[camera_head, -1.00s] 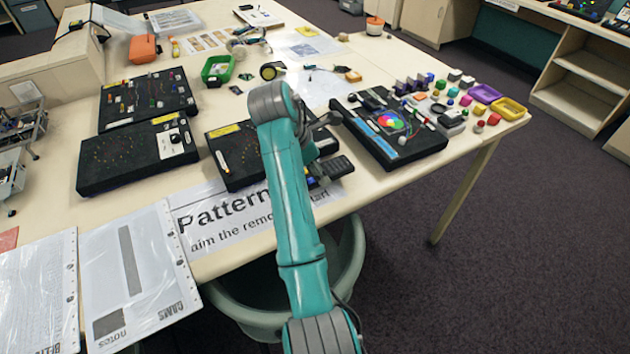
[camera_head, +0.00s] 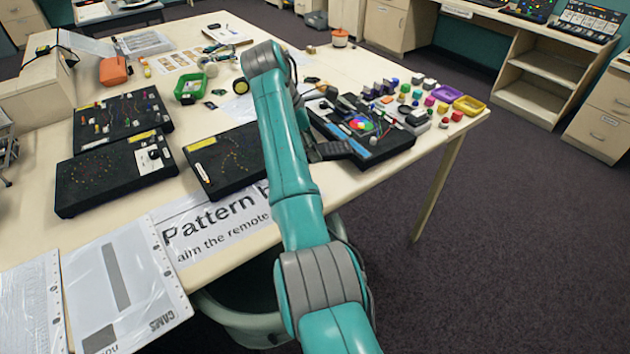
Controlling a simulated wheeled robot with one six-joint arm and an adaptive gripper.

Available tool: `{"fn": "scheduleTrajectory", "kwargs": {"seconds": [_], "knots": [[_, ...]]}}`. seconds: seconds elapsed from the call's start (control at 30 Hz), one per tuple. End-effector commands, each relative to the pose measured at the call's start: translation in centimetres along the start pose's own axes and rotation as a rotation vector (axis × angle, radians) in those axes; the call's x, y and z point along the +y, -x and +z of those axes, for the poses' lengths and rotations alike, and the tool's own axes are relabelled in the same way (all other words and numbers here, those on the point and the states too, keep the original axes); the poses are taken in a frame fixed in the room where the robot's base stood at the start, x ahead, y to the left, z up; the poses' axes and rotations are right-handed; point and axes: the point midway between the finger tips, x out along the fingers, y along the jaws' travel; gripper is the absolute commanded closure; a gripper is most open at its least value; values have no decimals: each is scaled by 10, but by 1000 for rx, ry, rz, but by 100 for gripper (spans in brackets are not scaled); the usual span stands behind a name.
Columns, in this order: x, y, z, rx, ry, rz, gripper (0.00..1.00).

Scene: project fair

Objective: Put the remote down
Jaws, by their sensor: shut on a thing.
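The dark remote (camera_head: 332,150) shows just right of my teal arm, over the near left edge of the black board with the colour wheel (camera_head: 378,146). My gripper (camera_head: 309,138) is mostly hidden behind my arm. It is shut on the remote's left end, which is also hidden. I cannot tell whether the remote touches the board or hangs above it. The white "Pattern" sign (camera_head: 215,232) lies at the table's front edge, partly covered by my arm.
A black board with a curved dot pattern (camera_head: 225,160) lies left of my arm. Two more dark boards lie farther left. Small coloured blocks and yellow and purple trays (camera_head: 468,105) fill the right end. A grey bin (camera_head: 240,318) stands below the front edge. Bare table shows around the sign.

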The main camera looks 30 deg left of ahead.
Motion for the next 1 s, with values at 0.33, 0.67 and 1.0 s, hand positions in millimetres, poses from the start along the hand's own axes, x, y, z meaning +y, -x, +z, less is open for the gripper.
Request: {"fn": "scheduleTrajectory", "kwargs": {"seconds": [0.33,0.67,1.0], "knots": [[-1,-43,-17,1,-4,-4,80],[-2,-80,-32,0,-3,-5,80],[-1,-89,-36,0,-4,-2,80]]}}
